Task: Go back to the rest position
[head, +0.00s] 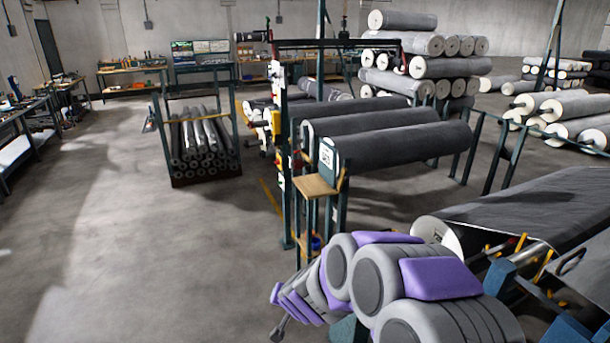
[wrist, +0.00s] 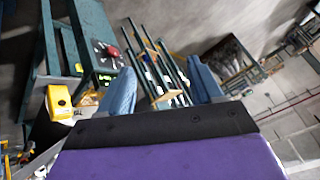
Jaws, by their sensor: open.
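My gripper (wrist: 163,88) shows in the wrist view as two blue fingers standing well apart beyond a black and purple part of my own arm. It is open, and nothing is visible between the fingers. In the head view my grey and purple arm fills the lower right, and I cannot make out the fingers there. The arm is beside a machine with a large grey roll (head: 565,210).
Long grey rolls (head: 400,147) lie on a rack with a small wooden shelf (head: 316,186) at its near end. A cart of thin rolls (head: 203,140) stands behind. The floor (head: 130,250) at left is clear. The wrist view shows a red knob (wrist: 112,51) and a yellow box (wrist: 59,101).

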